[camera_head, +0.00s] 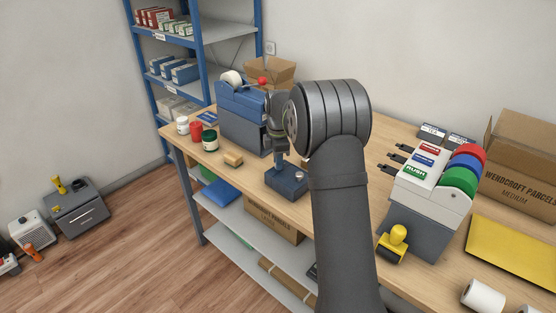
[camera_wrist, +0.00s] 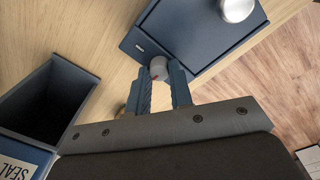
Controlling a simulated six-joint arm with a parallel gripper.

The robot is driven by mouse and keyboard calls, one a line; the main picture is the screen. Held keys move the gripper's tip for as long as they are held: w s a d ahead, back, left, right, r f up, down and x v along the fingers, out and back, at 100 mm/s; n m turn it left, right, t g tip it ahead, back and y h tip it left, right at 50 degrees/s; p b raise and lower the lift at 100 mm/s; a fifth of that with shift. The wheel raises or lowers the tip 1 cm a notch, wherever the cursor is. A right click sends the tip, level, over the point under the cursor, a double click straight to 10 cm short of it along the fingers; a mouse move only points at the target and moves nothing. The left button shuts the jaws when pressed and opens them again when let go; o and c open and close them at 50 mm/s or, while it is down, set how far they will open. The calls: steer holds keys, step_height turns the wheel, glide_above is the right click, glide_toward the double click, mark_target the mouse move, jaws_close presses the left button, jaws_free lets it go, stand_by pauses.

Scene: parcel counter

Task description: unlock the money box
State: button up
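The money box (camera_head: 287,180) is a small dark blue box on the counter's front edge. A round grey knob with a small red mark (camera_wrist: 158,68) is at the edge of the box, between the fingertips of my gripper (camera_wrist: 160,80). The fingers lie close on both sides of it; whether they press on it is unclear. In the head view my gripper (camera_head: 281,162) points down at the box and hides part of it.
A blue-grey dispenser (camera_head: 241,117) stands behind the box, with a small tan block (camera_head: 233,159) and jars (camera_head: 210,141) to the left. A label unit with coloured rolls (camera_head: 430,190) and a yellow-handled stamp (camera_head: 396,240) are at the right. An open dark bin (camera_wrist: 45,100) is at left in the wrist view.

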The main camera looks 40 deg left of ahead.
jaws_close()
steer(key=m, duration=1.3)
steer(key=shift+w+h, duration=0.1)
steer(key=shift+h, duration=0.2)
steer(key=m, duration=0.4)
steer(key=shift+a+m, duration=0.1)
steer(key=shift+m, duration=0.2)
